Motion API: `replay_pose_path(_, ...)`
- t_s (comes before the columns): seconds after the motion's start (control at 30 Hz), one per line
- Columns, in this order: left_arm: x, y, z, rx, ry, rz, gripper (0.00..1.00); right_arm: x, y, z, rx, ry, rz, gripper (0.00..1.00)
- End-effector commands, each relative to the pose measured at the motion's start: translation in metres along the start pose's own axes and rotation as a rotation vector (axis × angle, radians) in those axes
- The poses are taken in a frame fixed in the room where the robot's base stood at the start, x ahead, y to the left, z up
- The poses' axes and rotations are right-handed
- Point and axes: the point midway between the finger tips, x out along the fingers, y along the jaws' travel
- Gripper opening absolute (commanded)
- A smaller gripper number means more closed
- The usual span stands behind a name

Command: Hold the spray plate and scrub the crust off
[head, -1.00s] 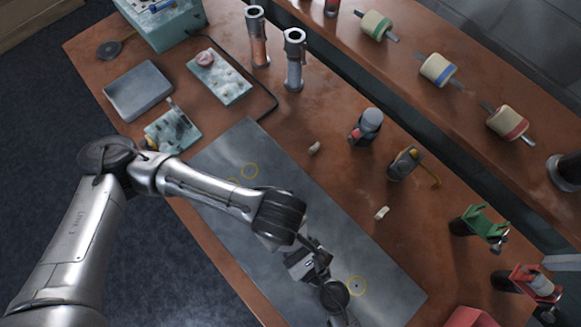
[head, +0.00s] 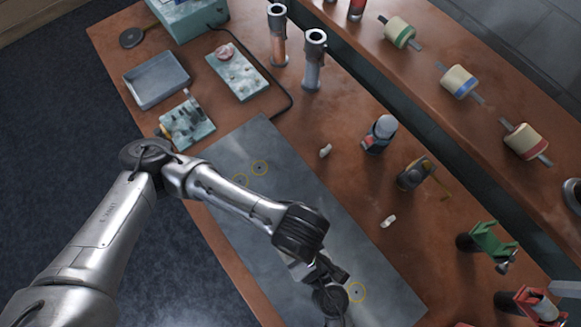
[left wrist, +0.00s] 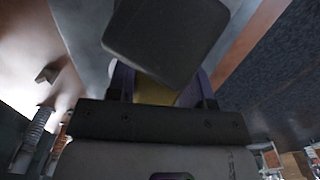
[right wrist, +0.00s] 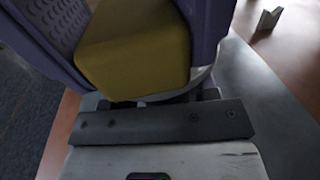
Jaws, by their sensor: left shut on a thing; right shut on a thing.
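My left gripper (head: 322,272) is low over the grey mat's front end in the head view, close to my right wrist; what they hold is too small and covered to tell there. In the left wrist view, my left gripper's purple fingers (left wrist: 160,88) are shut on a yellowish piece (left wrist: 155,92), with a large dark rounded block (left wrist: 168,38) just beyond it. In the right wrist view, my right gripper's ridged purple fingers (right wrist: 135,45) are shut on a yellow block (right wrist: 135,58). I cannot make out the spray plate or any crust for certain.
The grey mat (head: 255,150) has yellow ring marks. A grey tray (head: 157,92), teal slabs (head: 240,76) and two upright metal tubes (head: 313,70) stand at the back. Small pale pieces (head: 388,221), a grey-topped bottle (head: 382,130) and green (head: 490,242) and red clamps stand right.

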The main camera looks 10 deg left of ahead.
Motion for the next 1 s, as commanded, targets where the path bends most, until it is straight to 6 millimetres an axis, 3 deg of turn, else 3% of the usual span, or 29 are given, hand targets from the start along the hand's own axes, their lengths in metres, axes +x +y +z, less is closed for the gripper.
replay_pose_path(0.13, -0.002, 0.001, 0.013, 0.001, -0.002, 0.001, 0.25, 0.000, 0.000, 0.000, 0.000, -0.001, 0.000, 0.22)
replay_pose_path(0.23, -0.020, 0.001, 0.012, 0.003, -0.001, 0.006, 0.25, 0.000, 0.000, 0.000, 0.000, 0.000, 0.000, 0.22)
replay_pose_path(1.0, -0.081, 0.000, 0.011, 0.002, 0.000, 0.001, 0.25, 0.000, 0.000, 0.000, 0.000, 0.000, 0.000, 0.22)
